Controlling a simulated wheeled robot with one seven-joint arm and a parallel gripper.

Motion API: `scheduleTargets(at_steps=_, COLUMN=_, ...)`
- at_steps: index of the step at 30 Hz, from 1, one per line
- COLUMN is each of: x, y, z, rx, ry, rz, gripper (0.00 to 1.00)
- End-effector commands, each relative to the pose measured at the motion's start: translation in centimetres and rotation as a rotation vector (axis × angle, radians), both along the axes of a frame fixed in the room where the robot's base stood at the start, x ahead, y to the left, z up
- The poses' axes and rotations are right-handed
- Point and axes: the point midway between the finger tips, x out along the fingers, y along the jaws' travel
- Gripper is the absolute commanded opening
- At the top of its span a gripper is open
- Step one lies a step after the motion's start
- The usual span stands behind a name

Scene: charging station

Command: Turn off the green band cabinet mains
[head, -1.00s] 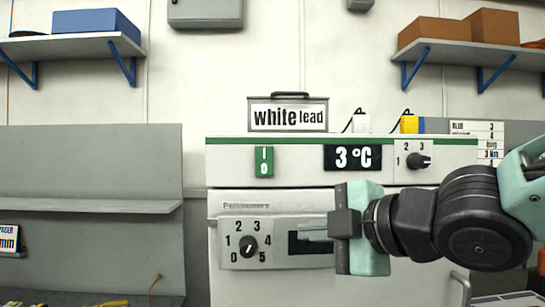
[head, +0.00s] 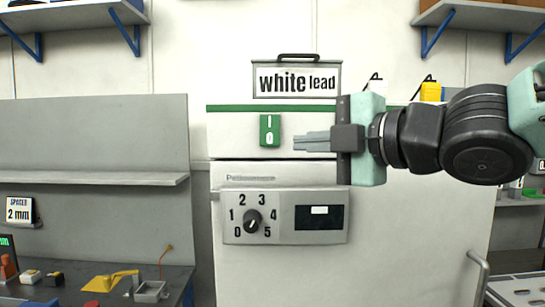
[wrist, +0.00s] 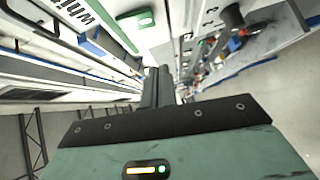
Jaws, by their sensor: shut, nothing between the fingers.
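The white cabinet (head: 225,148) has a green band (head: 235,108) along its top edge. A green rocker switch (head: 269,130) marked I and O sits on its upper panel; I cannot tell which side is pressed in. My gripper (head: 297,141) is shut and empty, its fingers pointing left, just right of the switch in the head view. I cannot tell the depth gap. In the wrist view, the gripper's fingers (wrist: 158,86) point at the cabinet front, with a green switch (wrist: 136,19) up and to the left. My gripper and arm hide the upper panel's right part.
A "white lead" box (head: 297,80) stands on the cabinet top. Below the switch is a panel with a 0–5 dial (head: 253,222) and dark display (head: 319,217). A cabinet handle (head: 480,275) juts out at lower right. A bench (head: 75,285) with small items is at left.

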Motion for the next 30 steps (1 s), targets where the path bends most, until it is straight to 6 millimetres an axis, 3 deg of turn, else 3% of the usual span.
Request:
scheduleTargets(at_steps=1, x=0.4, y=0.4, z=-0.7, rx=0.001, ry=-0.004, rz=0.000, gripper=0.00)
scheduleTargets(at_steps=13, x=6.1, y=5.7, z=-0.8, rx=0.001, ry=0.004, rz=0.000, gripper=0.00)
scheduleTargets(at_steps=21, x=9.2, y=5.4, z=-1.1, rx=0.001, ry=0.001, rz=-0.001, gripper=0.00)
scheduleTargets(at_steps=30, x=9.8, y=5.3, z=-1.4, rx=0.001, ry=-0.001, rz=-0.001, gripper=0.00)
